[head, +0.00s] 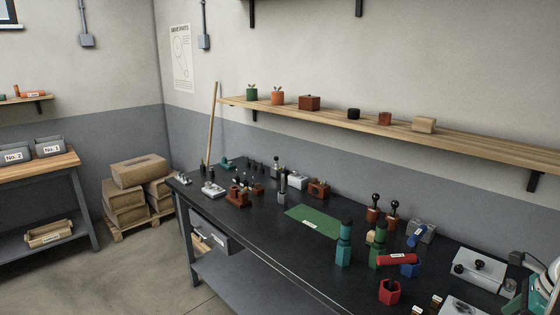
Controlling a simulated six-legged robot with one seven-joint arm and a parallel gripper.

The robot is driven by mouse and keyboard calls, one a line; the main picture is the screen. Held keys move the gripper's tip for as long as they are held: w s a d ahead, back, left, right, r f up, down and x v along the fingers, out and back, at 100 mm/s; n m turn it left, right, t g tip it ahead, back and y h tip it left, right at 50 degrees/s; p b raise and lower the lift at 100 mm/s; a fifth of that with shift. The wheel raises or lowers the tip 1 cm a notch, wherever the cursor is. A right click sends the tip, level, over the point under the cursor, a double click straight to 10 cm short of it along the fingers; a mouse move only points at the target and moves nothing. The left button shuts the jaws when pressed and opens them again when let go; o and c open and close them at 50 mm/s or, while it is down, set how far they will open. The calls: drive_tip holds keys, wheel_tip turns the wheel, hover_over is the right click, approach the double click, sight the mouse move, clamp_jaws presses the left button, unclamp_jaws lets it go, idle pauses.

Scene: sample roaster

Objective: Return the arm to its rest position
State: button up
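My arm and my gripper do not show clearly in the head view, so I cannot see the arm's pose or whether the gripper holds anything. The black workbench (262,238) runs from the middle to the lower right. A teal grinder-like cylinder (344,245) and a green one (378,247) stand upright nearby. A red hexagonal cup (389,291) stands near the front edge.
A wooden wall shelf (470,146) with pots and boxes hangs above the bench. A grey metal box (478,268) and a partly cut-off teal and white object (545,285) are at the right. The floor (130,265) between benches is clear.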

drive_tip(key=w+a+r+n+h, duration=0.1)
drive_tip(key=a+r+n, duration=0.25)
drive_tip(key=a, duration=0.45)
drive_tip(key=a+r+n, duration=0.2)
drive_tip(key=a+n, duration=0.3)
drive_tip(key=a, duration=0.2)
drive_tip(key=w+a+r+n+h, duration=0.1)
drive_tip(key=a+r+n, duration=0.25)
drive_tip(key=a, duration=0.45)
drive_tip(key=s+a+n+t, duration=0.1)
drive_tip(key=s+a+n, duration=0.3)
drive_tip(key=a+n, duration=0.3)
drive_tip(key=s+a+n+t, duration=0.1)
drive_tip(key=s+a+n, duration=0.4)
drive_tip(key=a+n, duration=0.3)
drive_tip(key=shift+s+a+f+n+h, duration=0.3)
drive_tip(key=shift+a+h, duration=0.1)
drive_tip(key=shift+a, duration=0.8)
